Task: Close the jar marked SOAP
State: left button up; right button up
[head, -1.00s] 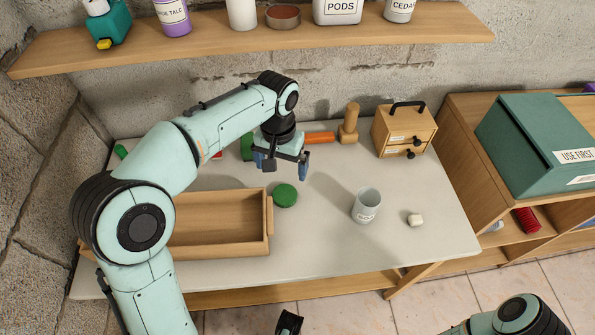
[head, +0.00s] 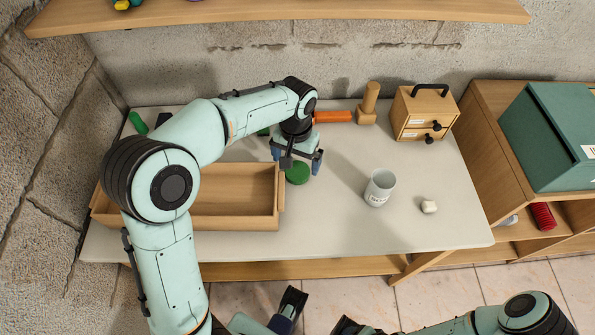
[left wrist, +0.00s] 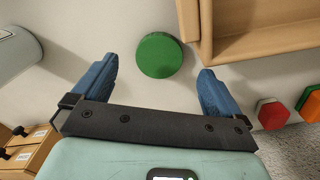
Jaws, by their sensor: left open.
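A pale grey open-topped jar (head: 380,188) stands upright on the table; its front label is too small to read surely. It also shows at the left edge of the left wrist view (left wrist: 14,52). A round green lid (head: 298,175) lies flat on the table to the jar's left, beside the wooden tray. My left gripper (head: 297,160) is open over the lid and empty. In the left wrist view the lid (left wrist: 158,55) lies between and slightly beyond the two blue fingertips. My right arm (head: 520,312) is at the bottom right; its gripper state is unclear.
An open wooden tray (head: 282,205) stands left of the lid, close to my gripper. A small white block (head: 429,207) lies right of the jar. A small drawer chest (head: 425,114), a wooden peg (head: 368,104) and an orange item (head: 333,116) stand behind. The table front is clear.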

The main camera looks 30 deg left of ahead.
aim_at(298, 170)
pick_arm(q)
jog(key=shift+f, duration=0.15)
jog(key=f, duration=0.2)
jog(key=w+f+b, duration=0.1)
jog(key=f, duration=0.2)
jog(key=shift+a, duration=0.1)
dwell(0.3)
jog(key=c, duration=1.1)
